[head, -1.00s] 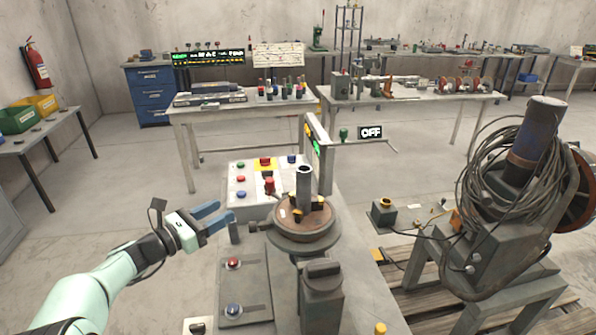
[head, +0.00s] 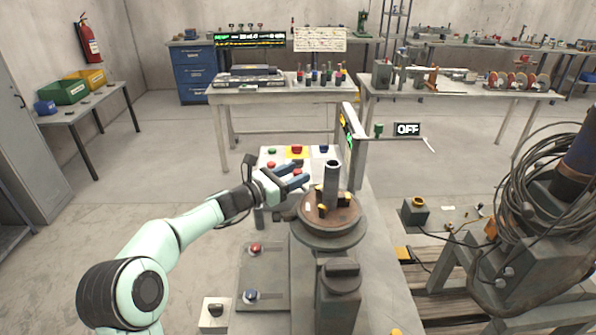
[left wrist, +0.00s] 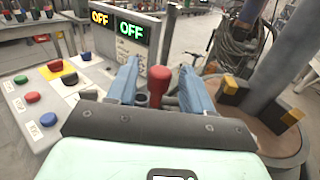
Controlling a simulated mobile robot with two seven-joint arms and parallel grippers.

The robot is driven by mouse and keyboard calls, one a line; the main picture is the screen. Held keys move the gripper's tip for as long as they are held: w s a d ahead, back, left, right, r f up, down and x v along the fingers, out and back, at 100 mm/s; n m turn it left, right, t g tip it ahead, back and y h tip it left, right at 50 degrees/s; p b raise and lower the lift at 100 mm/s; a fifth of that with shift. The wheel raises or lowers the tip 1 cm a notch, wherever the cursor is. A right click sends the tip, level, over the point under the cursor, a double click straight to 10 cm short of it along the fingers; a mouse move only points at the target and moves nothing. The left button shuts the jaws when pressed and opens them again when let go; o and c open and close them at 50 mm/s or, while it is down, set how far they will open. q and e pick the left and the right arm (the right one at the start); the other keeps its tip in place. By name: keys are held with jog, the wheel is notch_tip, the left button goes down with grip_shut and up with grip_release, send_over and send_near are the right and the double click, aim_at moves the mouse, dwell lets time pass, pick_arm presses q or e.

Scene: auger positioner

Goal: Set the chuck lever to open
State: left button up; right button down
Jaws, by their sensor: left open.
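A lever with a red knob (left wrist: 159,80) stands upright in the left wrist view, between the two blue fingers of my left gripper (left wrist: 158,82). The fingers are spread, with a gap on each side of the knob. In the head view my left gripper (head: 304,178) is beside the round rusty chuck table (head: 345,215), on its far left side, and its fingers largely hide the knob. A grey upright tube (head: 331,177) stands in the chuck among yellow-tipped jaws (head: 321,211). My right gripper is not in view.
A button panel (left wrist: 40,120) with a red mushroom button (head: 297,149) lies beyond the gripper.

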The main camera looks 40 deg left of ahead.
pick_arm(q)
jog(key=shift+x, duration=0.85)
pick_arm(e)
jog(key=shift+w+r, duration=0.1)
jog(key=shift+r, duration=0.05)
